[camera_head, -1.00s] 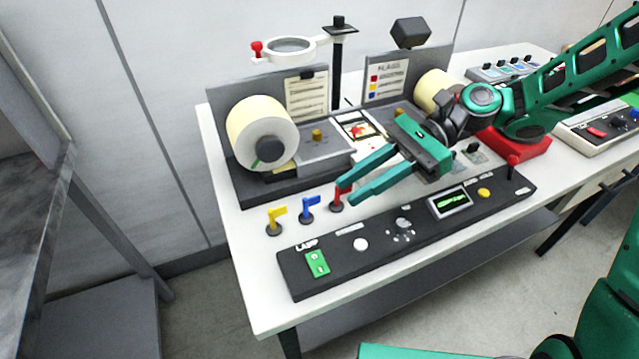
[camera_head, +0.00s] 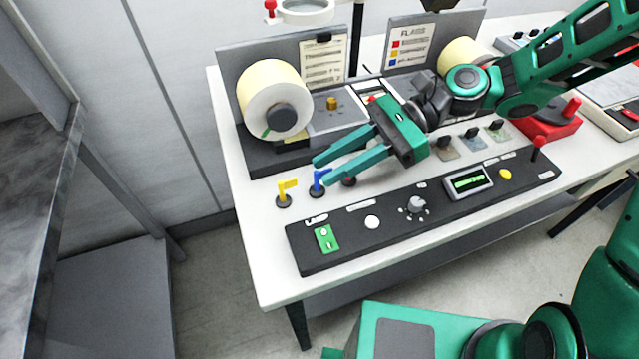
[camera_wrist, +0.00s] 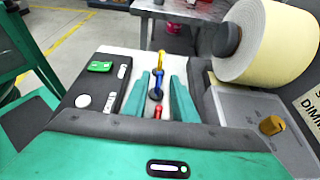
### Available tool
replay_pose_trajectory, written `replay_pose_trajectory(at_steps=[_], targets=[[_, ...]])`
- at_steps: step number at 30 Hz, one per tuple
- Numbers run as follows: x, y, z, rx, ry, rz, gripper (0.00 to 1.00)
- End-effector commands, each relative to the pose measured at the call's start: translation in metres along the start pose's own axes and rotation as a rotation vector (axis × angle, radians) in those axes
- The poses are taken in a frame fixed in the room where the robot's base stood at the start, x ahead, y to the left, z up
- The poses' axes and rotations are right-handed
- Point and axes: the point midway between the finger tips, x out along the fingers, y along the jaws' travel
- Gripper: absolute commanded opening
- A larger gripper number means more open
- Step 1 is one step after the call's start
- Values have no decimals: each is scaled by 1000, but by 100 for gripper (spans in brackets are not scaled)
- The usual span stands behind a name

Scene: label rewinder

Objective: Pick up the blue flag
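The blue flag (camera_head: 318,186) stands upright on a dark round base on the white table, in a row between the yellow flag (camera_head: 288,187) and the red flag (camera_head: 349,181). My gripper (camera_head: 316,170) is open and empty, its two fingers pointing left over the row. In the head view the fingers cover part of the blue and red flags. In the wrist view the blue flag (camera_wrist: 157,88) shows between the fingertips (camera_wrist: 160,75), apart from both fingers. The red flag (camera_wrist: 158,112) shows closer in, between the fingers.
The black control panel (camera_head: 380,231) lies in front of the flags. The rewinder with a cream label roll (camera_head: 270,88) stands behind them. The table (camera_head: 262,235) is bare left of the yellow flag. A magnifier on a post (camera_head: 357,40) stands at the back.

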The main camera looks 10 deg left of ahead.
Motion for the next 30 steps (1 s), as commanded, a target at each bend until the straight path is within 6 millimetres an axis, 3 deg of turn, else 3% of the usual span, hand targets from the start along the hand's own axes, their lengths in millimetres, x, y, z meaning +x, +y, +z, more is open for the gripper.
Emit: replay_pose_trajectory(at_steps=[6, 14, 15, 18, 30], targets=[[26, 0, 2, 0, -1, 3, 25], [29, 0, 1, 0, 0, 1, 25], [29, 0, 1, 0, 0, 1, 23], [29, 0, 1, 0, 0, 1, 0], [29, 0, 2, -1, 0, 1, 0]])
